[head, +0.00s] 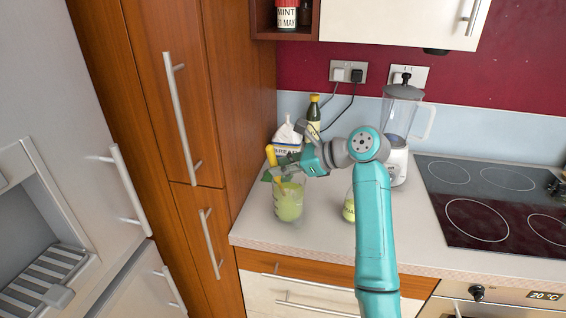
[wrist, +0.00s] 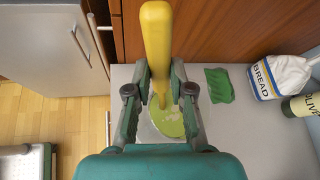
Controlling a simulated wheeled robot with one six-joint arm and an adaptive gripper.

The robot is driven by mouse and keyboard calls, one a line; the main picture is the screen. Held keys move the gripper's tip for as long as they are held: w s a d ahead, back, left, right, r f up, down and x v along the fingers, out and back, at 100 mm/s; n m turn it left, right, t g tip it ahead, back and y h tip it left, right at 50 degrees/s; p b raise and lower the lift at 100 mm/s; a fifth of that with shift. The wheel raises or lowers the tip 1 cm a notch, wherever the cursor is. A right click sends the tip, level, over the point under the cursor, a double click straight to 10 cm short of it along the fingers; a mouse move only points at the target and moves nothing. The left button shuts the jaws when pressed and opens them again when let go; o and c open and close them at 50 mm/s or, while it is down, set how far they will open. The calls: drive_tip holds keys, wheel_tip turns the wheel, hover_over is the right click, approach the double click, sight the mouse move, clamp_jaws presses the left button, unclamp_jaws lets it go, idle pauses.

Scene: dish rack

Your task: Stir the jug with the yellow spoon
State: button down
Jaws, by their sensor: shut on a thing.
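The jug (head: 289,203) is clear and holds a pale green liquid; it stands on the counter near the tall wooden cabinet. The yellow spoon (head: 271,157) rises above the jug's rim in the head view. In the wrist view the yellow spoon (wrist: 157,45) runs between the fingers, with the jug's green liquid (wrist: 168,122) below it. My gripper (head: 285,172) is shut on the spoon over the jug's opening; it also shows in the wrist view (wrist: 158,92). The spoon's lower end is hard to make out.
A green cloth (wrist: 219,85), a bread bag (wrist: 280,76) and an olive bottle (wrist: 301,104) are beyond the jug. A blender (head: 401,110) and the hob (head: 480,205) are to the right.

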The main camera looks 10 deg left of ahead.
drive_tip(key=shift+s+d, duration=0.1)
drive_tip(key=shift+d, duration=0.85)
drive_tip(key=shift+w+a, duration=0.45)
drive_tip(key=shift+w, duration=0.2)
